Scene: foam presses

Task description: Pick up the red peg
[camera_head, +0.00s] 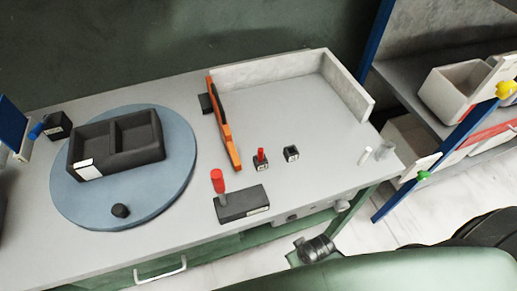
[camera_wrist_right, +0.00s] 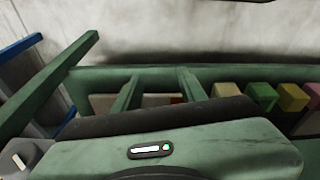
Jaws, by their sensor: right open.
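A small red peg (camera_head: 261,153) stands upright in a small black block on the grey table, right of the orange bar. A larger red-topped peg with a grey lower part (camera_head: 217,181) stands on a dark rectangular block (camera_head: 242,204) near the table's front edge. I cannot tell from looks alone which of the two is the task's peg. The right wrist view shows green frame parts and a pale floor, with no peg and no clear fingers.
A blue round plate (camera_head: 180,190) carries a black two-compartment tray (camera_head: 155,149). An orange bar (camera_head: 222,122) lies beside it. A second small black block (camera_head: 291,153) stands near the small peg. A low grey wall (camera_head: 270,68) bounds the back right. A shelf with bins stands right.

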